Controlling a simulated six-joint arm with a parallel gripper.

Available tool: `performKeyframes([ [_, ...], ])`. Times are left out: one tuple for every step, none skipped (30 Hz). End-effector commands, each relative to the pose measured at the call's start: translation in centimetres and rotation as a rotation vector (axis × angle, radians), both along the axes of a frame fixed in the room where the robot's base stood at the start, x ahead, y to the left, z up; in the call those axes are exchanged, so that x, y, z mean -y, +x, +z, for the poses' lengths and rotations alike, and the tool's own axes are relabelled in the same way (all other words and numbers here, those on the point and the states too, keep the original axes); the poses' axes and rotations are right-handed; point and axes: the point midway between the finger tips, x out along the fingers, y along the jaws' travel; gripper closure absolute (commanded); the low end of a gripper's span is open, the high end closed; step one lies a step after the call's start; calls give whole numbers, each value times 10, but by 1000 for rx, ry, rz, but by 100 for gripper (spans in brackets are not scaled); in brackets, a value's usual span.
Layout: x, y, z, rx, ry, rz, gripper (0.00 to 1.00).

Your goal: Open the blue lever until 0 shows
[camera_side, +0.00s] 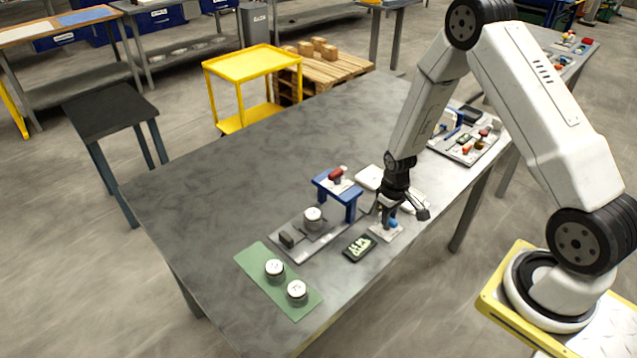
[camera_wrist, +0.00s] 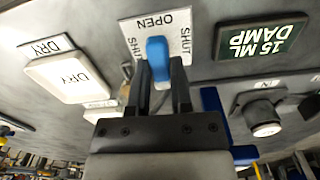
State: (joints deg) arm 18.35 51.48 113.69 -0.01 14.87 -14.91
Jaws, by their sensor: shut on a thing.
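The blue lever (camera_wrist: 157,58) stands on a white plate (camera_wrist: 130,29) marked OPEN in the middle and SHUT at both sides. Its tip lies close under the word OPEN in the wrist view. My gripper (camera_wrist: 159,72) is shut on the lever, one dark finger on each side. In the side view my gripper (camera_side: 386,210) reaches down over the plate (camera_side: 384,234), and a bit of the blue lever (camera_side: 393,223) shows below it. A dark sign (camera_wrist: 262,37) beside the plate reads "15 ML DAMP"; it also shows in the side view (camera_side: 360,248). I see no 0.
A blue press frame (camera_side: 336,188) with a red knob stands over a grey base, a round pot (camera_side: 313,218) beside it. White-topped pots (camera_side: 275,270) sit on a green mat (camera_side: 252,265). The table's left is clear.

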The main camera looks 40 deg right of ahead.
Motion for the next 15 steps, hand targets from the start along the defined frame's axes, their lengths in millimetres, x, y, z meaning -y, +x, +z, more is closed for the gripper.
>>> performKeyframes([
  [0, 1, 1, 2, -1, 19, 100],
  [0, 1, 1, 2, -1, 30, 100],
  [0, 1, 1, 2, -1, 43, 100],
  [0, 1, 1, 2, -1, 50, 100],
  [0, 1, 1, 2, -1, 57, 100],
  [0, 1, 1, 2, -1, 64, 100],
  [0, 1, 1, 2, -1, 69, 100],
  [0, 1, 1, 3, -1, 72, 100],
  [0, 1, 1, 2, -1, 75, 100],
  [0, 1, 1, 3, -1, 76, 100],
  [0, 1, 1, 3, -1, 77, 100],
  [0, 1, 1, 3, -1, 78, 100],
  [0, 1, 1, 3, -1, 78, 100],
  [0, 1, 1, 3, -1, 78, 100],
  [0, 1, 1, 3, -1, 78, 100],
])
